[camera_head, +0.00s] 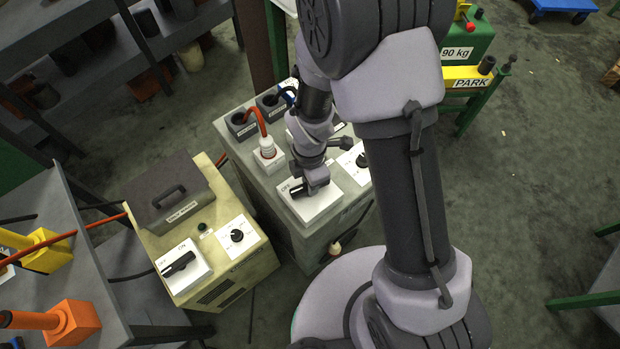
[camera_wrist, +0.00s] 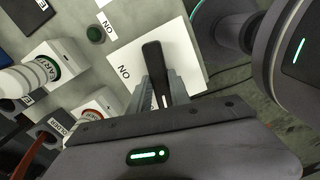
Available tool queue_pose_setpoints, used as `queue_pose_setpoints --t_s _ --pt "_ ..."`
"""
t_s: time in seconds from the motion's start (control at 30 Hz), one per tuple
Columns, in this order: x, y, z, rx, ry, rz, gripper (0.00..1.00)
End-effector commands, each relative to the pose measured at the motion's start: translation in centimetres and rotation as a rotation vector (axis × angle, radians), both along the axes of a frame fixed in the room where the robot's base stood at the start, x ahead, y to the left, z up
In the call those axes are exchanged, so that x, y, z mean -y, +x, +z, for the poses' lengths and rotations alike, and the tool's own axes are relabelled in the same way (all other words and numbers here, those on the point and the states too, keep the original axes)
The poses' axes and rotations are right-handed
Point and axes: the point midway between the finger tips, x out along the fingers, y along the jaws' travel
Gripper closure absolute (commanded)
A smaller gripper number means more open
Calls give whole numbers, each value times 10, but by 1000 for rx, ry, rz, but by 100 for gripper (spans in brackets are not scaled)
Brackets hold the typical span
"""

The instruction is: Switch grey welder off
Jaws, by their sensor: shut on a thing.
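The grey welder (camera_head: 245,175) stands in the middle of the head view. Its white switch plate (camera_head: 322,205) lies on the near end of its top, with an OFF label showing at the left. My gripper (camera_head: 311,180) comes down onto this plate. In the wrist view, the black switch knob (camera_wrist: 153,58) stands between my gripper's fingers (camera_wrist: 165,88), which are shut on it. The white plate (camera_wrist: 193,66) around it shows an ON label at the left. The OFF label is hidden there, and the knob's exact setting is hard to tell.
A yellowish welder (camera_head: 215,232) with its own black OFF/ON switch (camera_head: 178,264) stands to the left. A white plug with a red cable (camera_head: 268,152) stands in the grey welder's socket. A green stand with a yellow PARK bar (camera_head: 463,78) is at upper right.

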Motion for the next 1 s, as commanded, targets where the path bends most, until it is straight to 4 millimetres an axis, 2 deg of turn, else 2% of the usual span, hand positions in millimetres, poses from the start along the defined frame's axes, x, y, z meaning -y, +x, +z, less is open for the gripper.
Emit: queue_pose_setpoints --t_s 0.4,1.0 --pt "0 0 1 0 0 202 100" --pt "0 0 0 1 0 244 100"
